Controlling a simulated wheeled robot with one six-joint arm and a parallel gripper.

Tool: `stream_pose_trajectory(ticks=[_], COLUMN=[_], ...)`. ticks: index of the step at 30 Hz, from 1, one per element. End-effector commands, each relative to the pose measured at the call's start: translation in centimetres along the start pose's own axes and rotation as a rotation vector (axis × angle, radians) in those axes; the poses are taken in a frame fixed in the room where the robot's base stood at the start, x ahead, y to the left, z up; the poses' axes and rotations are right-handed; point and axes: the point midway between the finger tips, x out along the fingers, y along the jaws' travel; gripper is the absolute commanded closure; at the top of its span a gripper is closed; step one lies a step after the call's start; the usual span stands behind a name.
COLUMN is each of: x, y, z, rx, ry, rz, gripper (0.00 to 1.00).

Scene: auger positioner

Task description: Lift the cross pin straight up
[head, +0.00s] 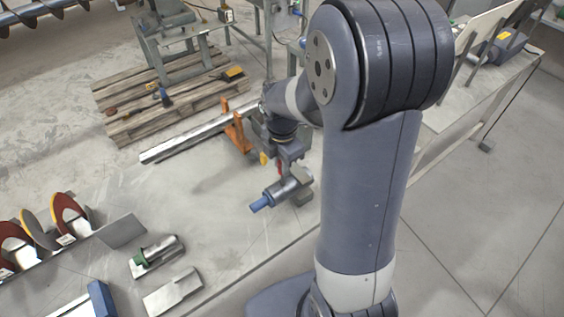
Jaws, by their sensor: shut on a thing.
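My gripper (283,171) points down in the middle of the bench, right over a grey metal cylinder (283,191) with a blue end (261,204) at its left. It is shut on the cross pin, of which a small red part (279,168) seems to show at the jaws. The rest of the pin is hidden by the jaws. I cannot tell how far the pin sits in the cylinder. The cylinder lies on its side on the bench.
Orange brackets (238,131) and a long metal rail (200,134) lie behind my gripper. A green-ended metal part (157,255), a flat metal piece (172,292) and a rack of discs (70,217) are at lower left. The bench (205,205) between is clear.

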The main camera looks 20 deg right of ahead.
Motion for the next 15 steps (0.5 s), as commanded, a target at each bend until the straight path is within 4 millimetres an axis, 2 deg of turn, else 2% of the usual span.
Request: stream_pose_trajectory(ticks=[15], x=[-2.3], y=[0.0], z=[0.0], rx=[0.000], ry=[0.001], rz=[0.000], gripper=[1.00])
